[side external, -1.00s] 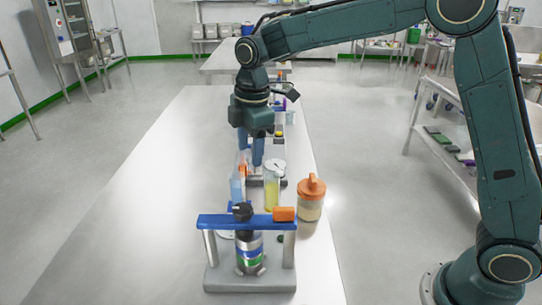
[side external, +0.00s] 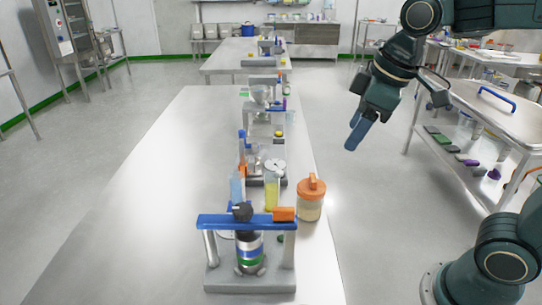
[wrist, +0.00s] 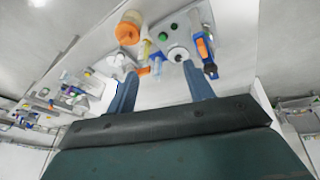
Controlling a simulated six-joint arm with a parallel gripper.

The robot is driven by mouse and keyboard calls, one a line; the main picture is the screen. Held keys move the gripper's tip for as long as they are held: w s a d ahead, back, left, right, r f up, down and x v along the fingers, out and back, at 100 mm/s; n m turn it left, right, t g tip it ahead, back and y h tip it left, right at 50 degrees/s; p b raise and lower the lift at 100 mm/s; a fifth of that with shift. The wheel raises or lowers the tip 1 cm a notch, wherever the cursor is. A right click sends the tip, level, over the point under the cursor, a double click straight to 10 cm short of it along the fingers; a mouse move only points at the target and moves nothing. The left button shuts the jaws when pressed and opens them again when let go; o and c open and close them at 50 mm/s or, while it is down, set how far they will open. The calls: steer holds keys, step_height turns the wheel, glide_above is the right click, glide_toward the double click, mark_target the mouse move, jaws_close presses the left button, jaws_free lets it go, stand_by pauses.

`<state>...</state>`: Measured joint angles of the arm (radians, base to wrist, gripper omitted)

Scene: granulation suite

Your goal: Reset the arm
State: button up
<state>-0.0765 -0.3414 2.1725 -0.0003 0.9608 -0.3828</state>
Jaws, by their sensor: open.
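My gripper (side external: 356,135) hangs tilted in the air to the right of the long table (side external: 150,200), above the floor gap beside the cart. Its blue fingers point down and to the left. In the wrist view the two fingers of my gripper (wrist: 158,82) stand apart with nothing between them. Most of my arm is folded up at the upper right, partly out of the picture.
On the table are a blue-topped press stand (side external: 250,222), an orange-lidded jar (side external: 311,200), a yellow-filled cylinder (side external: 271,190) and a metal funnel (side external: 261,93). A cart (side external: 500,115) with a blue-handled cover stands at right. The table's left half is clear.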

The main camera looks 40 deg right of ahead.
steer(key=s+d+f+m+t, duration=0.1)
steer(key=s+m, duration=0.4)
steer(key=s, duration=0.5)
steer(key=shift+s+d+f+t, duration=0.25)
steer(key=shift+d+f, duration=0.35)
steer(key=shift+f, duration=0.45)
steer(key=shift+w, duration=0.1)
